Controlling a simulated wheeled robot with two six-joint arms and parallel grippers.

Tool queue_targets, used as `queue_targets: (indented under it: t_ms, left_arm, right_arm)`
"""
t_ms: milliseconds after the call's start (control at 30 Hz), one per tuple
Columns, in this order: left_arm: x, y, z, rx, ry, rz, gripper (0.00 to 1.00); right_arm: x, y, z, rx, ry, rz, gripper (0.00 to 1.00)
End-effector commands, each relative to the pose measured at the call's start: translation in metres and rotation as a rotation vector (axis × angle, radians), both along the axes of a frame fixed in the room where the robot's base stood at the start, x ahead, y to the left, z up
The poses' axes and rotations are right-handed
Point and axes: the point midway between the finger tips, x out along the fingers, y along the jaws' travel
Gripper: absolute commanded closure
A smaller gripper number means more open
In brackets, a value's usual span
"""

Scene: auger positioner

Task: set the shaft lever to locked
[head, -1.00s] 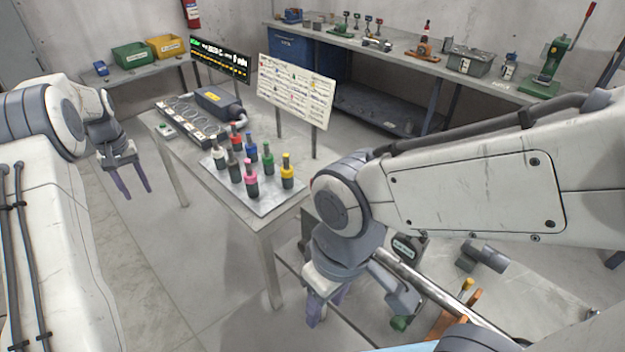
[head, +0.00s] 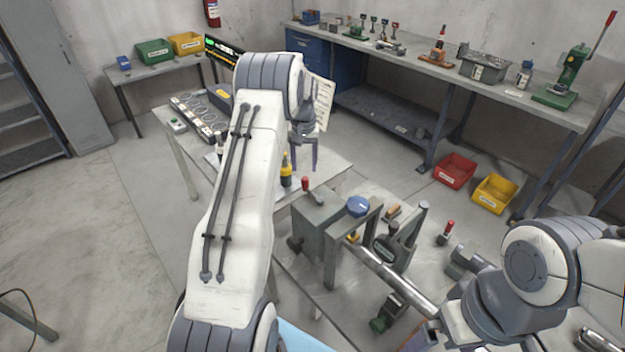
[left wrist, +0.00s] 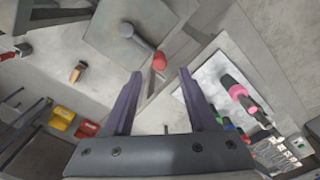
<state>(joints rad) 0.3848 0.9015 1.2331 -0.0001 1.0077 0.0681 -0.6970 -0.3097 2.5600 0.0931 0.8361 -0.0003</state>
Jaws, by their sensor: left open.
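The lever (head: 306,185) is a short grey arm with a red knob on top of a grey-green box (head: 308,214). In the left wrist view, the lever (left wrist: 140,42) lies at a slant across the box top, its red knob toward the fingertips. I cannot tell which setting it is in. A steel shaft (head: 396,272) runs from the box toward the lower right. My left gripper (head: 303,157) is open and empty behind the box in the head view. Its fingertips (left wrist: 160,75) lie just below the red knob in the wrist view, apart from it. My right gripper's fingers are not visible.
Red (head: 455,171) and yellow (head: 494,194) bins lie on the floor.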

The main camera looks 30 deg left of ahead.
Motion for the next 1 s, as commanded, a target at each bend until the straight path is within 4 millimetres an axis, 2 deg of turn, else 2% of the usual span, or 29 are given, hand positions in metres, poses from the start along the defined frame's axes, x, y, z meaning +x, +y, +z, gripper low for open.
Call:
queue_targets:
  t_ms: [33, 200, 400, 767, 800, 867, 933, 1000]
  left_arm:
    - [-0.001, -0.001, -0.008, -0.003, 0.005, 0.0, 0.42]
    - [-0.001, -0.001, -0.039, -0.002, 0.004, 0.0, 0.42]
    - [0.0, -0.001, -0.064, 0.0, 0.001, -0.001, 0.42]
    - [0.001, -0.002, -0.072, 0.0, -0.001, -0.003, 0.42]
    - [0.001, -0.002, -0.072, 0.0, -0.001, -0.003, 0.5]
    - [0.001, -0.002, -0.072, 0.0, -0.001, -0.003, 0.73]
    - [0.001, -0.002, -0.072, 0.0, -0.001, -0.003, 0.99]
    - [0.001, -0.002, -0.072, 0.0, -0.001, -0.003, 1.0]
  right_arm:
    - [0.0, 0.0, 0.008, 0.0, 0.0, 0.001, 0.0]
    - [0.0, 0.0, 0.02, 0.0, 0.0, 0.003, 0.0]
    - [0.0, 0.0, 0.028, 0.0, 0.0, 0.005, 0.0]
    - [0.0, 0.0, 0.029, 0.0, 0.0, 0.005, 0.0]
    - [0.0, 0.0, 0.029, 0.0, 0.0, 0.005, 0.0]
    - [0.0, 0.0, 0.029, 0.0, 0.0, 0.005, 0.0]
    - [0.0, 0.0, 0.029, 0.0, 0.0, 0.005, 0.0]
    - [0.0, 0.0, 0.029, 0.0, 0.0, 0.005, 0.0]
